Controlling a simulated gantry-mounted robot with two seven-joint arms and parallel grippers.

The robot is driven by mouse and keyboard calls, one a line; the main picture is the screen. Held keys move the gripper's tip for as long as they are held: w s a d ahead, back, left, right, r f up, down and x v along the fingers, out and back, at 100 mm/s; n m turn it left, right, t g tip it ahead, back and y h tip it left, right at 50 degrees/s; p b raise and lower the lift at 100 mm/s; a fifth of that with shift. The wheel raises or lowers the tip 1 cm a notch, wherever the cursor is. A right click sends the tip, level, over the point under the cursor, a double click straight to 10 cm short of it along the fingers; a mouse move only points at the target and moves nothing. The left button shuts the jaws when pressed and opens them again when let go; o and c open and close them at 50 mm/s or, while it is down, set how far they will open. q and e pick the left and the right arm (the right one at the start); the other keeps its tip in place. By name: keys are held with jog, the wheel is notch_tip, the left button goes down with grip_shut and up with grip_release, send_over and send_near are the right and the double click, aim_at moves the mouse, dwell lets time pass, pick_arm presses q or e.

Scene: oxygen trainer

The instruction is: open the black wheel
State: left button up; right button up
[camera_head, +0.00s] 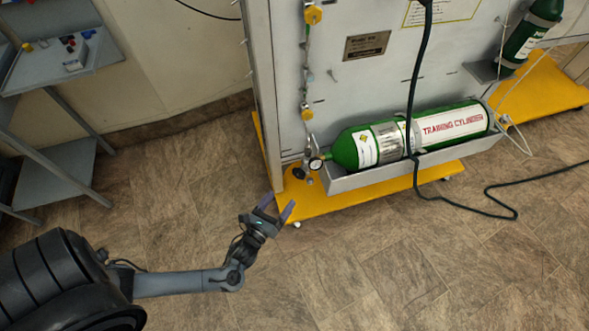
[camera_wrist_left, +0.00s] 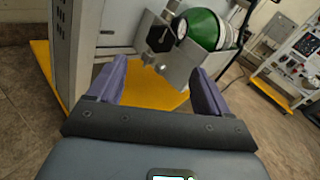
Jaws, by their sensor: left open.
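The black wheel (camera_head: 298,173) is a small dark knob at the valve end of the green training cylinder (camera_head: 343,151), near a round pressure gauge (camera_head: 315,164). In the left wrist view the black wheel (camera_wrist_left: 160,39) shows as a dark angular disc left of the green cylinder end (camera_wrist_left: 202,28). My left gripper (camera_head: 278,206) is open and empty. It is apart from the wheel, in front of and below it in the head view. In the left wrist view its two purple fingers (camera_wrist_left: 159,72) stand either side of the line to the wheel. My right gripper is not in view.
The cylinder lies in a grey trough (camera_head: 400,167) on a yellow base (camera_head: 395,190). A black hose (camera_head: 414,90) hangs before the cylinder and runs over the floor. A grey shelf unit (camera_head: 62,73) stands at the left. The tiled floor (camera_head: 180,185) between is clear.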

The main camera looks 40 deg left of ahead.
aim_at(298, 175)
pick_arm(q)
jog(key=b+x, duration=0.4)
jog(key=x, duration=0.5)
jog(key=shift+w+r, duration=0.1)
jog(key=shift+w, duration=0.3)
jog(key=shift+w+a+r, duration=0.1)
jog(key=shift+w+a, duration=0.05)
jog(key=shift+w, duration=0.4)
jog(key=shift+c, duration=0.2)
jog(key=c, duration=1)
